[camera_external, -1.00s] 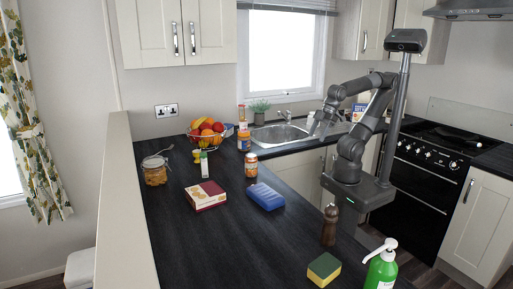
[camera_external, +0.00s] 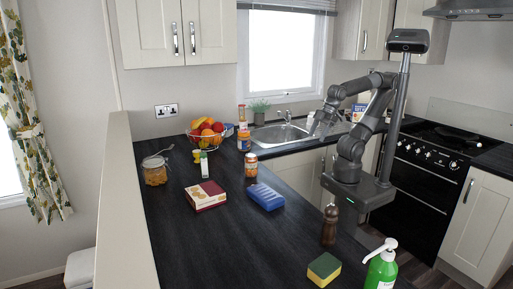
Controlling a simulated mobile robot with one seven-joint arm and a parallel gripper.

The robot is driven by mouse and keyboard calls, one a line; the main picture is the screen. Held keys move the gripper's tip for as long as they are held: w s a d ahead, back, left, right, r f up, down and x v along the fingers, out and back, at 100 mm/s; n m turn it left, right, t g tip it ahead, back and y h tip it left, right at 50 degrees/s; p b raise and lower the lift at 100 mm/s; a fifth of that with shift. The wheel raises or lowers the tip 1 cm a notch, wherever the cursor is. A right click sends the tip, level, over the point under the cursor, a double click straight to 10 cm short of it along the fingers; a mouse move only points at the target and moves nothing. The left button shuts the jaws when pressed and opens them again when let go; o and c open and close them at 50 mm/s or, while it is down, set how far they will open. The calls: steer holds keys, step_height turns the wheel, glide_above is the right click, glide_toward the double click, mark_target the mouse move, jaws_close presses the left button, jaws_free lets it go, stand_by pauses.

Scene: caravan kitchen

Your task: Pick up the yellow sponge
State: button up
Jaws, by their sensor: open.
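The yellow sponge (camera_external: 322,275) lies on the dark counter near its front edge, at the bottom of the view. Its top is a green scouring layer and its sides are yellow. My gripper (camera_external: 314,130) hangs at the end of the bent arm, over the sink area at the back, far from the sponge. It is small here, open, and nothing shows in it.
A brown pepper mill (camera_external: 329,225) stands behind the sponge, and a green soap bottle (camera_external: 381,266) stands right of it. A blue pack (camera_external: 265,196), a box (camera_external: 206,196) and a jar (camera_external: 251,165) are farther back. The counter (camera_external: 220,250) left of the sponge is clear.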

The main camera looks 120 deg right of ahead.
steer(key=shift+o, duration=0.4)
steer(key=o, duration=0.3)
